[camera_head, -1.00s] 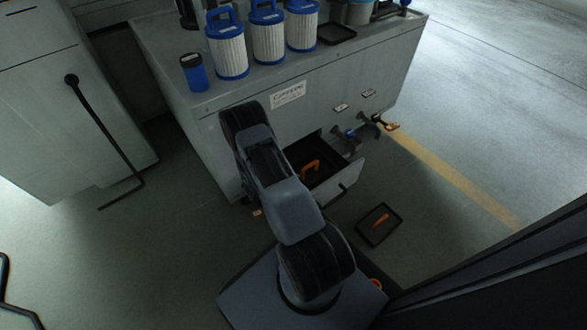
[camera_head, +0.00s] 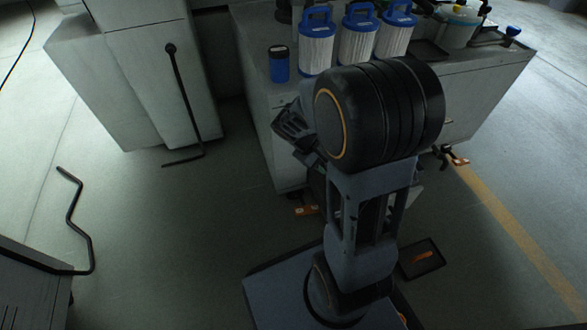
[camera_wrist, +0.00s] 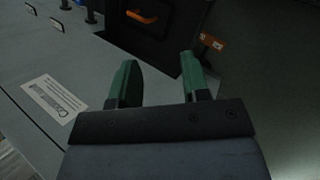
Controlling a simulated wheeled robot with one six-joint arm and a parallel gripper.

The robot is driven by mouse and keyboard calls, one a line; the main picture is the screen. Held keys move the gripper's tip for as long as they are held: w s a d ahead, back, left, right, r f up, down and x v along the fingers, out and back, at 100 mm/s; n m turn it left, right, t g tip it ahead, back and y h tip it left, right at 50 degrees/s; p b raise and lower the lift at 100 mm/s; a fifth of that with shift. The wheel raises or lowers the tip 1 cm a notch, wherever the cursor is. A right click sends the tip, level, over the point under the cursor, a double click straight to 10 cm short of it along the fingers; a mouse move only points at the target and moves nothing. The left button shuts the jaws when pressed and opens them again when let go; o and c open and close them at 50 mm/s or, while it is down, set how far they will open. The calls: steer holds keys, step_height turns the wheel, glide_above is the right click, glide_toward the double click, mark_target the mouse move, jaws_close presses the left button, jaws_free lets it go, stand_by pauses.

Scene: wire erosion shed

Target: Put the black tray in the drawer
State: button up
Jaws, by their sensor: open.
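Two black trays show in the head view. One black tray (camera_head: 412,269) lies on the floor at the right of my base with an orange item in it. The other black tray (camera_head: 428,50) lies on the bench top beside the blue-and-white filters. The open drawer (camera_wrist: 152,46) shows at the top of the wrist view, dark inside, with an orange-handled thing in it. In the head view my arm hides most of the drawer. My gripper (camera_wrist: 160,82) has its green fingers spread, with nothing between them, over the bench side near the drawer.
The bench (camera_head: 262,75) carries several filters (camera_head: 318,48) and a blue jar (camera_head: 279,66). A cabinet (camera_head: 120,90) with a long black handle (camera_head: 185,100) stands left. The floor (camera_head: 170,230) between is clear.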

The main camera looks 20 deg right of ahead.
steer(key=s+a+r+m+t+y, duration=0.1)
steer(key=s+a+r+t+y, duration=0.1)
steer(key=a, duration=0.4)
steer(key=s+a+r+m+t+y, duration=0.2)
steer(key=s+a+r+t+y, duration=0.1)
steer(key=a+r, duration=0.3)
steer(key=shift+r+y, duration=0.2)
steer(key=shift+y, duration=0.4)
step_height(320, 180, up, 40)
steer(key=t+p, duration=0.1)
steer(key=p, duration=3.7)
steer(key=shift+s, duration=0.15)
steer(key=shift+s+a, duration=0.1)
steer(key=shift+a, duration=0.05)
